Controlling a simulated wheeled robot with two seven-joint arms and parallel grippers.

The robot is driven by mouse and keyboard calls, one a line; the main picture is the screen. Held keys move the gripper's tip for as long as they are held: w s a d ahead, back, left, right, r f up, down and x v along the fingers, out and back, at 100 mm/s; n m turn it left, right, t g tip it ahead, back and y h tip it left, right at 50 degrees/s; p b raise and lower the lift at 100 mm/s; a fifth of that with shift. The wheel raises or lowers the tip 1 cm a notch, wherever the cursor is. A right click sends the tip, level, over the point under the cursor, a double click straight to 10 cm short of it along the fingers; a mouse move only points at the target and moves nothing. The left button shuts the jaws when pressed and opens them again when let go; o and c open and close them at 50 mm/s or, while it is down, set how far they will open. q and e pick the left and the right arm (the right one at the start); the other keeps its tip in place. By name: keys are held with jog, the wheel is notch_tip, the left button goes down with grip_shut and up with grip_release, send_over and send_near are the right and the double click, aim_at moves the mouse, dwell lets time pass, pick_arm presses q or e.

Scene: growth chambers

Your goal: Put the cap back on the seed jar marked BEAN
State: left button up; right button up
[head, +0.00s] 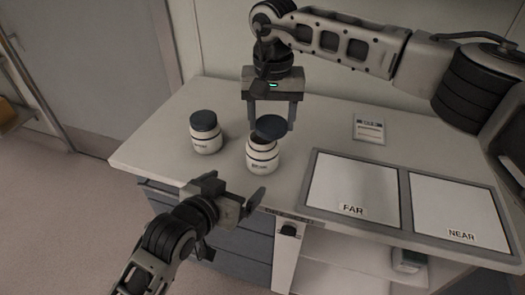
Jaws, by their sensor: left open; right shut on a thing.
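The white seed jar (262,157) has a dark band and a label that reads like BEAN, though it is small. It stands upright on the counter. My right gripper (271,124) points down above it and is shut on a dark cap (270,127). The cap is tilted over the jar's mouth; I cannot tell whether it touches the rim. My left gripper (240,202) is open and empty, low in front of the jar near the counter's front edge.
A second white jar (206,138) with a dark cap on stands to the left. Panels marked FAR (352,188) and NEAR (455,208) lie at the right. A small card (369,129) lies behind them. The counter's left part (150,150) is clear.

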aim_at(263, 150)
pick_arm(q)
jog(key=shift+m, duration=0.3)
jog(key=r, duration=0.1)
jog(key=w+d+r, duration=0.1)
jog(key=w+r, duration=0.1)
jog(key=shift+d+r, duration=0.25)
jog(key=shift+r, duration=0.05)
pick_arm(e)
jog(key=shift+m, duration=0.3)
jog(key=w+a+r, duration=0.1)
jog(key=w+r, duration=0.1)
jog(key=w, duration=0.1)
jog(key=shift+a+r, duration=0.25)
jog(key=shift+a, duration=0.15)
pick_arm(q)
jog(key=shift+w+f, duration=0.1)
jog(key=x, duration=1.1)
jog(key=shift+w+d, duration=0.3)
jog(key=shift+w, duration=0.05)
jog(key=c, duration=1.5)
pick_arm(e)
jog(key=shift+f, duration=2.5)
jog(key=shift+f, duration=0.9)
